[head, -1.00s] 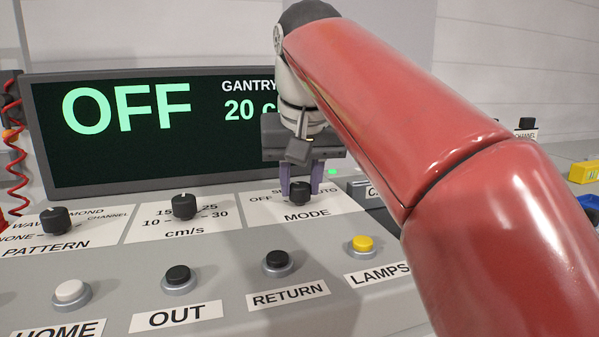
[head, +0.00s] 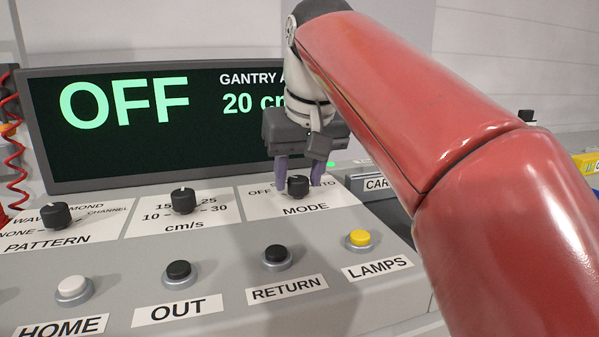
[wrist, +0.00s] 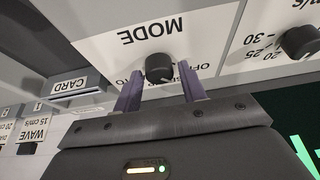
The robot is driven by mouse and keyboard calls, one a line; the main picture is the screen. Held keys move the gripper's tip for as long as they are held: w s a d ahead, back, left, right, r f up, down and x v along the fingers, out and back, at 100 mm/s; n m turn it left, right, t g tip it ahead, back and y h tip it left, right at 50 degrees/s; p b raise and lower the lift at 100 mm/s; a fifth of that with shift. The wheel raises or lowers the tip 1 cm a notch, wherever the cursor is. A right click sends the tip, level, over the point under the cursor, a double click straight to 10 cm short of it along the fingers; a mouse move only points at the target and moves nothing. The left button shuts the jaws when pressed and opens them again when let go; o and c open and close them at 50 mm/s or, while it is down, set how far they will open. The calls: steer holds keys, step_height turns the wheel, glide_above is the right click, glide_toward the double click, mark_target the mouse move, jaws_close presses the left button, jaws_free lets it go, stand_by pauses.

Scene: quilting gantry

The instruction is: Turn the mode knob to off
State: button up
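The black mode knob (head: 298,187) stands on the white panel plate marked MODE, with OFF at the left of its scale and AUTO at the right. Part of the scale is hidden by my gripper. My gripper (head: 301,181) is open, its purple fingers pointing down at the knob's far side. In the wrist view the knob (wrist: 159,68) shows between the two fingertips of my gripper (wrist: 160,78), with a gap on each side. The knob's pointer direction is too small to tell. The display (head: 125,130) reads OFF in large green letters.
The pattern knob (head: 56,215) and the cm/s knob (head: 183,201) stand to the left. In front are the home (head: 72,288), out (head: 178,272), return (head: 276,256) and lamps (head: 359,238) buttons. The display rises close behind the knobs.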

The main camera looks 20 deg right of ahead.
steer(key=shift+o, duration=0.9)
